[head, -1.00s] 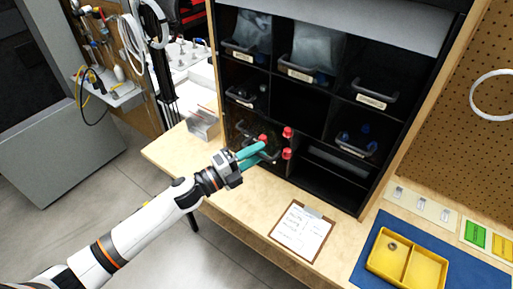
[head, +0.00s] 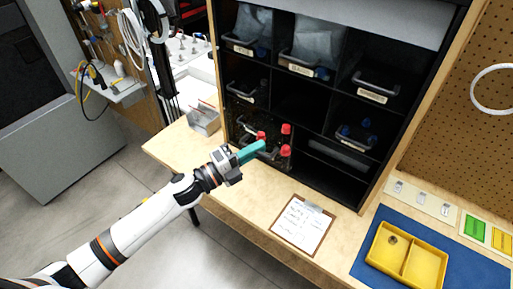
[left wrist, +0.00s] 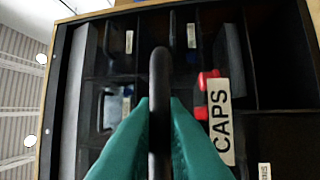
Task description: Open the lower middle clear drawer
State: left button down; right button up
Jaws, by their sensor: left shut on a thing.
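The clear drawer (head: 247,130) in the cabinet's bottom row holds red-capped pieces (head: 286,150). I cannot tell for sure how far it stands out of its bay. My left gripper (head: 263,146) reaches it from the front left with its teal fingers. In the left wrist view, the fingers (left wrist: 159,120) are shut on the dark bar handle (left wrist: 159,68), one on each side. A "CAPS" label (left wrist: 220,122) is beside the handle, with red caps (left wrist: 207,80) behind it. My right gripper is not in view.
The black cabinet (head: 310,176) has other handled drawers and open bays above and to the right. A clipboard (head: 302,225) lies on the wooden bench in front. A yellow tray (head: 405,257) sits on a blue mat (head: 365,272) at the lower right.

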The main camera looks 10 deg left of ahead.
pick_arm(q)
jog(key=shift+s+a, duration=0.25)
jog(key=shift+s, duration=0.35)
jog(key=c, duration=1.8)
grip_release()
jog(key=shift+w, duration=0.1)
jog(key=o, duration=0.3)
jog(key=shift+w+d, duration=0.1)
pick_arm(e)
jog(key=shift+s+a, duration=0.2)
